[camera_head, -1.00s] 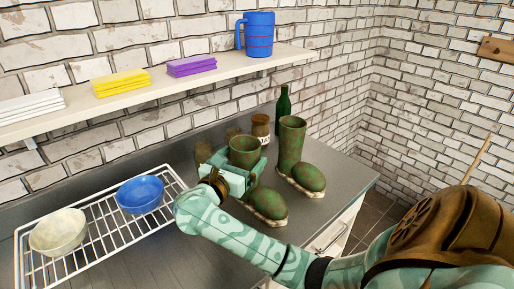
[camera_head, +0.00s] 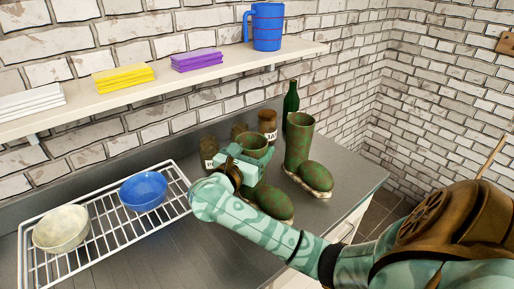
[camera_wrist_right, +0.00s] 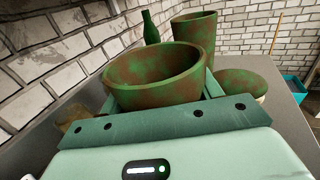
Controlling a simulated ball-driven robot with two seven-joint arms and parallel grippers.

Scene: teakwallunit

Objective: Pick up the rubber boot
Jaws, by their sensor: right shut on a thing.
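Two green-and-brown mottled rubber boots stand upright on the grey counter. My right gripper (camera_head: 243,167) is shut on the nearer left boot (camera_head: 271,203), at its shaft just below the open top. In the right wrist view that boot's round opening (camera_wrist_right: 157,72) rises between the green fingers. The gripper hides part of the shaft; I cannot tell whether the sole touches the counter. The other boot (camera_head: 300,140) stands apart to the right, and also shows behind in the right wrist view (camera_wrist_right: 196,38). My left gripper is not in view.
Brown jars (camera_head: 267,123) and a green bottle (camera_head: 291,100) stand behind the boots. A wire rack (camera_head: 97,215) with a blue bowl (camera_head: 143,192) and a pale bowl (camera_head: 61,229) lies left. A shelf (camera_head: 150,97) with a blue jug (camera_head: 266,27) runs above.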

